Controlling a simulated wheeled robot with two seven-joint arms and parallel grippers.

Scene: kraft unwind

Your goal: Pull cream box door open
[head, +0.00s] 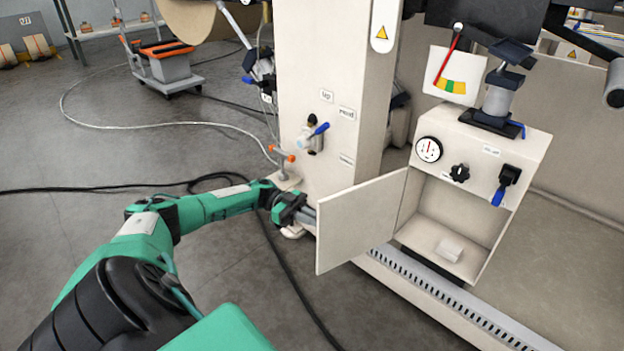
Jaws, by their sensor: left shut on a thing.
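The cream box (490,150) stands at the right with a gauge, knobs and a blue lever on its upper front. Its door (360,222) stands wide open, swung out to the left, and shows its inner face. My left gripper (308,214) is at the door's free left edge. Its jaws are shut on the door, but the fingertips and the exact grip are partly hidden behind the panel. A small white block (449,248) lies inside the open lower compartment. My right gripper is not in view.
A cream column (330,90) with a blue-handled valve (315,135) stands just behind my left gripper. A slotted rail (450,300) runs along the floor below the box. Dark cables (270,250) cross the floor. A cart (165,65) stands far left.

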